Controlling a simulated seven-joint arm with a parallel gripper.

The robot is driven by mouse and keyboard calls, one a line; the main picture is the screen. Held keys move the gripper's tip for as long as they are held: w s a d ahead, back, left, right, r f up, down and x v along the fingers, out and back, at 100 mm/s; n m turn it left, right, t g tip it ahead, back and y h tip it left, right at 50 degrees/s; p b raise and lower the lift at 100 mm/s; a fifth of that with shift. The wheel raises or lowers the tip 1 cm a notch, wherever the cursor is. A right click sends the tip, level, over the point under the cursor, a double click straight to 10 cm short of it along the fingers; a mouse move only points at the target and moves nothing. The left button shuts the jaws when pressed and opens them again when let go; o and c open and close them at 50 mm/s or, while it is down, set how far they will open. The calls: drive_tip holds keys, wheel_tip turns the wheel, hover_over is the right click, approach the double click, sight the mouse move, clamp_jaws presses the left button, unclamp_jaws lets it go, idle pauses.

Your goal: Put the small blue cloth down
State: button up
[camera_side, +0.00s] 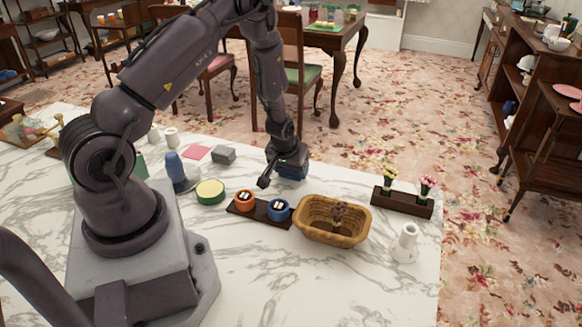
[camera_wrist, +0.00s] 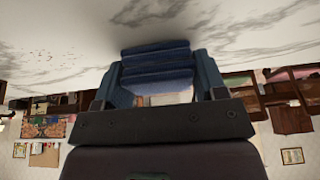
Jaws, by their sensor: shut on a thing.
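The small blue cloth (camera_side: 292,173) is in my gripper (camera_side: 288,166), near the back edge of the marble table (camera_side: 330,180). In the wrist view the cloth (camera_wrist: 156,68) shows as a folded, layered dark blue bundle between the two fingers of my gripper (camera_wrist: 160,80), which are shut on it. The cloth is low, close to the tabletop. I cannot tell whether it touches the marble. My gripper hides part of it in the side view.
In front of the gripper stand a dark wooden tray (camera_side: 259,219) with an orange cup (camera_side: 244,200) and a blue cup (camera_side: 278,210), and a wicker basket (camera_side: 312,232). A grey box (camera_side: 223,154) and a green-rimmed round tin (camera_side: 210,192) are left. A flower holder (camera_side: 402,204) is right.

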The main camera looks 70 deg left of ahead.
drive_tip(key=o, duration=1)
drive_tip(key=shift+f, duration=0.1)
drive_tip(key=shift+c, duration=0.2)
drive_tip(key=s+d+r+m+h, duration=0.1)
drive_tip(key=d+r, duration=0.2)
drive_tip(key=r, duration=0.3)
drive_tip(key=s+d+r+t, duration=0.1)
drive_tip(key=d+r, duration=0.2)
drive_tip(key=r, duration=0.4)
drive_tip(key=s+d+r+m+h, duration=0.1)
drive_tip(key=d+r, duration=0.2)
drive_tip(key=r, duration=0.3)
drive_tip(key=s+d+r+m+t+h, duration=0.1)
drive_tip(key=s+d+r+m, duration=0.6)
drive_tip(key=s+d+r, duration=0.5)
drive_tip(key=v, duration=0.4)
